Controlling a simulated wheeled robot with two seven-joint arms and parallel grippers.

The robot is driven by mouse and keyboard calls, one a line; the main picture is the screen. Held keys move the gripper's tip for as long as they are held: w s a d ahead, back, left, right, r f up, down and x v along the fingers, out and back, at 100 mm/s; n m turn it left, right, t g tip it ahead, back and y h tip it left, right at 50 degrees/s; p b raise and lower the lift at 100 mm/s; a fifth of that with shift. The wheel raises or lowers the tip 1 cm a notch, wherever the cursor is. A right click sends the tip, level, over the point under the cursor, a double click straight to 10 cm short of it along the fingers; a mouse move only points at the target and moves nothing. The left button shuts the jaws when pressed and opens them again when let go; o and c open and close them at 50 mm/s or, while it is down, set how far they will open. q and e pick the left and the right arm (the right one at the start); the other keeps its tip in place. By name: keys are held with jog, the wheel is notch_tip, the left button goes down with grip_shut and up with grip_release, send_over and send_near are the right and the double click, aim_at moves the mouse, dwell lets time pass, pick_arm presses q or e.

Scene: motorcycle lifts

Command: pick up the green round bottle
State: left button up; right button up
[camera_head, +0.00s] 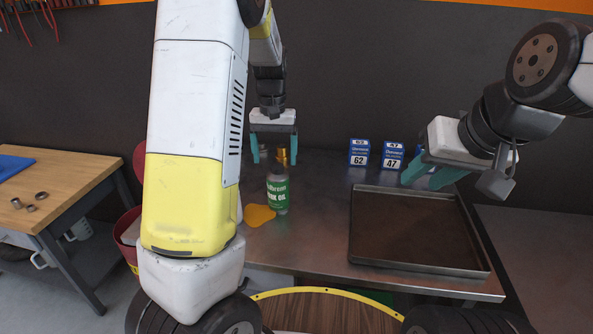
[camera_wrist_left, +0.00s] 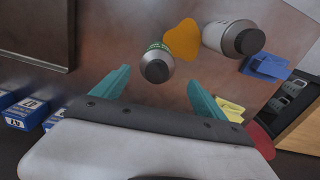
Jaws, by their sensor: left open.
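My right gripper (camera_head: 428,180) is open and empty above the back of the tray at the right.
An orange flat piece (camera_head: 259,215) lies left of the bottle. A white bottle (camera_wrist_left: 228,37) stands beyond it, mostly hidden by my arm in the head view. Blue boxes (camera_head: 359,152) stand at the back. A dark tray (camera_head: 352,232) fills the table's right side.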

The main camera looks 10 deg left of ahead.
aim_at(278, 178)
pick_arm(q)
jog(key=shift+w+f, duration=0.1)
jog(key=shift+f, duration=0.3)
jog(key=f, duration=0.7)
jog(key=shift+s+d, duration=0.25)
jog(key=shift+d, duration=0.05)
jog(key=shift+c, duration=0.2)
grip_shut()
